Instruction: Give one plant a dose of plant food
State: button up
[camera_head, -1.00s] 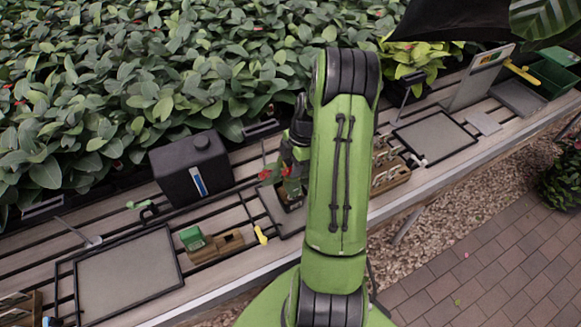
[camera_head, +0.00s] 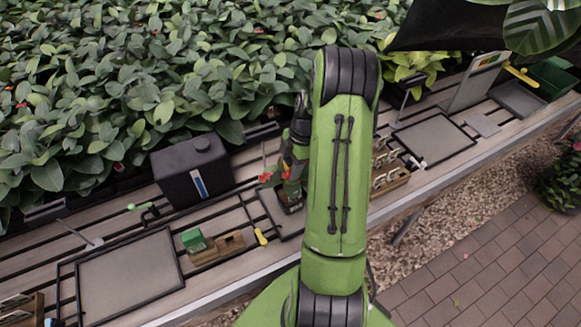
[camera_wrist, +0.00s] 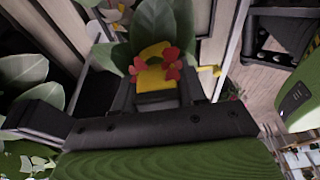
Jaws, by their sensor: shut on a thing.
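A small plant with red flowers (camera_head: 267,177) stands in a dark pot (camera_head: 290,201) on the slatted bench, just left of my arm. In the wrist view its red flowers (camera_wrist: 173,70) and green leaves (camera_wrist: 165,25) are right at my fingertips. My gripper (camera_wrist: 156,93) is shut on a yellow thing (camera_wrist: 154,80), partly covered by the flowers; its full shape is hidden. In the head view my gripper (camera_head: 288,158) is over the plant and mostly hidden by my arm. A small green box (camera_head: 193,239) sits in a wooden holder (camera_head: 229,243) to the left.
A black canister (camera_head: 192,172) with a round cap stands at the back left. A yellow-ended tool (camera_head: 261,237) lies near the front edge. Grey trays (camera_head: 128,276) and a wooden rack (camera_head: 390,178) flank the arm. Dense foliage (camera_head: 150,70) fills the back.

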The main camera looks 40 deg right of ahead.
aim_at(289, 159)
jog(key=shift+r+p, duration=1.45)
jog(key=shift+r, duration=1.3)
jog(key=shift+f, duration=0.1)
